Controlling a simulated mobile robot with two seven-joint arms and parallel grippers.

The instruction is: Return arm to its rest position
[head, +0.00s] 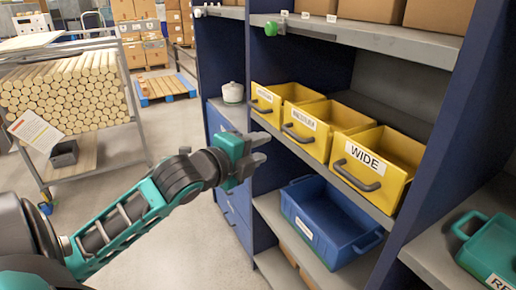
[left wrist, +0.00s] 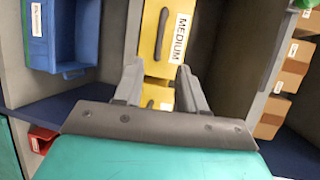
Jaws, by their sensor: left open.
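My left arm comes in from the lower left in the head view. Its gripper (head: 257,153) is open and empty, in front of the shelf unit's near edge, left of the yellow bins. In the left wrist view the two fingers (left wrist: 160,85) stand apart with nothing held between them. A yellow bin labelled MEDIUM (left wrist: 176,20) shows beyond the fingers; I cannot tell the distance. My right gripper is not in view.
The shelf holds yellow bins, including one marked WIDE (head: 372,180), above a blue bin (head: 325,228). A teal bin (head: 487,255) sits at right. A cart with stacked round wood (head: 65,92) stands left. Bare floor (head: 180,240) lies between cart and shelves.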

